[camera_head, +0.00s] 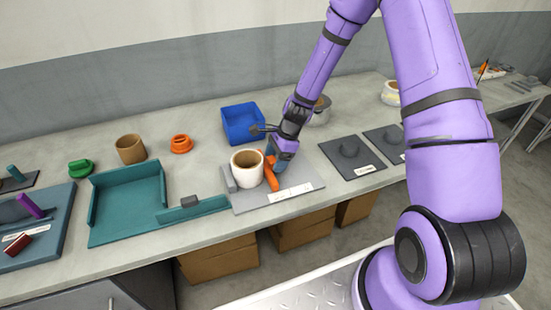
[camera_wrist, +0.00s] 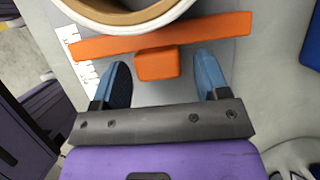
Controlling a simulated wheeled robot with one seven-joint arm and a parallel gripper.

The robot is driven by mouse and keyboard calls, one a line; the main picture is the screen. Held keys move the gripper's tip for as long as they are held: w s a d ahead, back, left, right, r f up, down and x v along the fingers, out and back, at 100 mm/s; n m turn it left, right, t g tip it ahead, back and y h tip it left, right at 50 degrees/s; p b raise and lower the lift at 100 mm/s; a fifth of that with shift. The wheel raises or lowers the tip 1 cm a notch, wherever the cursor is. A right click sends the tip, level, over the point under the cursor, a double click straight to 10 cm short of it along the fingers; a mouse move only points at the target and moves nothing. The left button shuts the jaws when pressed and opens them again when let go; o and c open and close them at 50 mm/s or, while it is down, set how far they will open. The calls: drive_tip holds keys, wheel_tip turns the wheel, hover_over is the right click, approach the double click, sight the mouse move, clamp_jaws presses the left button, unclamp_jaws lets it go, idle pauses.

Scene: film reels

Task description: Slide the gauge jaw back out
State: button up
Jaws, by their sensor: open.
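The gauge jaw is an orange bar (camera_wrist: 205,32) with a short orange tab (camera_wrist: 157,66). In the head view the jaw (camera_head: 269,172) stands on a grey gauge plate (camera_head: 300,184), right of a white cylinder with a brown inside (camera_head: 246,170). In the wrist view the bar lies close along the cylinder's rim (camera_wrist: 150,17); I cannot tell whether they touch. My gripper (camera_wrist: 163,70) is open, its two blue fingers apart on either side of the tab, with a gap to each. In the head view my gripper (camera_head: 281,158) is low over the plate and partly hides the jaw.
A grey upright block (camera_head: 228,178) stands left of the cylinder. A blue bin (camera_head: 243,124) is behind, and a teal tray (camera_head: 128,203) is to the left. Two dark plates (camera_head: 352,157) with round raised parts lie to the right. The plate's right part is bare.

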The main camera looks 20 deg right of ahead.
clamp_jaws()
drive_tip(key=d, duration=1)
drive_tip(key=shift+d, duration=0.35)
unclamp_jaws()
drive_tip(key=v, duration=1)
drive_tip(key=shift+d+r, duration=0.25)
drive_tip(key=shift+r, duration=0.1)
